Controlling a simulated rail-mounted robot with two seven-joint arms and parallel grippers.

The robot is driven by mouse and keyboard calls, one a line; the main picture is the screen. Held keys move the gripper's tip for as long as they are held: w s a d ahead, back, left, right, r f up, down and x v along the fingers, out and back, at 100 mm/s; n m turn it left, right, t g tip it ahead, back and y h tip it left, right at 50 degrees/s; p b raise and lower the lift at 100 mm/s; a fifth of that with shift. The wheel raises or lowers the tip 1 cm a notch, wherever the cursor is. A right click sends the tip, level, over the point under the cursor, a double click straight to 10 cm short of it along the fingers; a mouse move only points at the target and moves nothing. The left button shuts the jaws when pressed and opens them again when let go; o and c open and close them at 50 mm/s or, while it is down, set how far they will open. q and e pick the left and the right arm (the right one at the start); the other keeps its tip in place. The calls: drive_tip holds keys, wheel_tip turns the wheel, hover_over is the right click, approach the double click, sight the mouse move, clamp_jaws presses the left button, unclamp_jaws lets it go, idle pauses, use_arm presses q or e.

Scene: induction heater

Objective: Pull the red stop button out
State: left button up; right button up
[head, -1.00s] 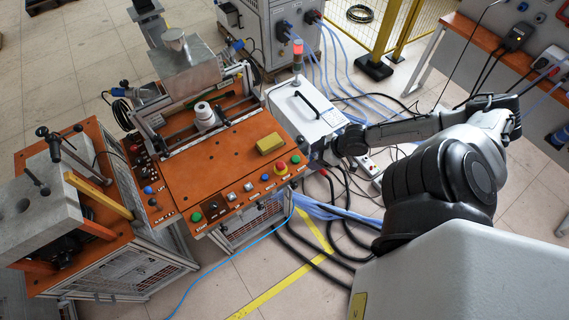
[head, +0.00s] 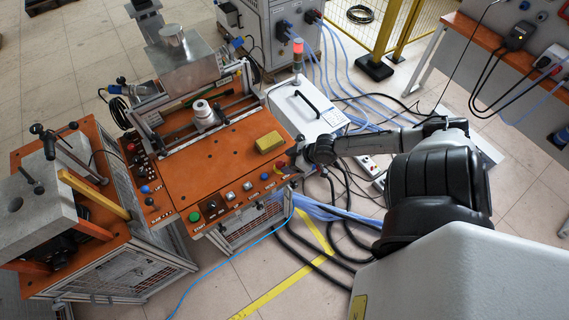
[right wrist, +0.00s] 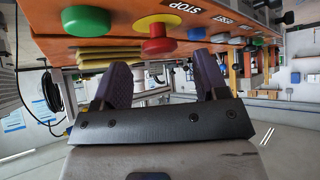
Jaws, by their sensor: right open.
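The red stop button (right wrist: 158,46) sits on a yellow ring (right wrist: 158,24) at the edge of the orange panel, beside the STOP label, in the right wrist view. In the head view the red button (head: 280,165) is small and partly covered by my right gripper. My right gripper (right wrist: 160,66) is open and empty, with its two dark fingers pointing towards the panel. The button appears in the gap between the fingertips, with no finger seen touching it. In the head view the gripper (head: 294,158) is at the panel's right front corner. My left gripper is not in view.
A green button (right wrist: 83,27) is beside the stop button. A yellow block (head: 269,142) lies on the orange panel (head: 215,165) close to the gripper. More knobs and buttons line the front edge. A white box (head: 306,107) with a handle stands behind.

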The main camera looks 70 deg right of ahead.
sight(280, 166)
drive_tip(key=shift+x, duration=1.05)
drive_tip(key=shift+w+f, duration=0.15)
drive_tip(key=shift+c, duration=0.5)
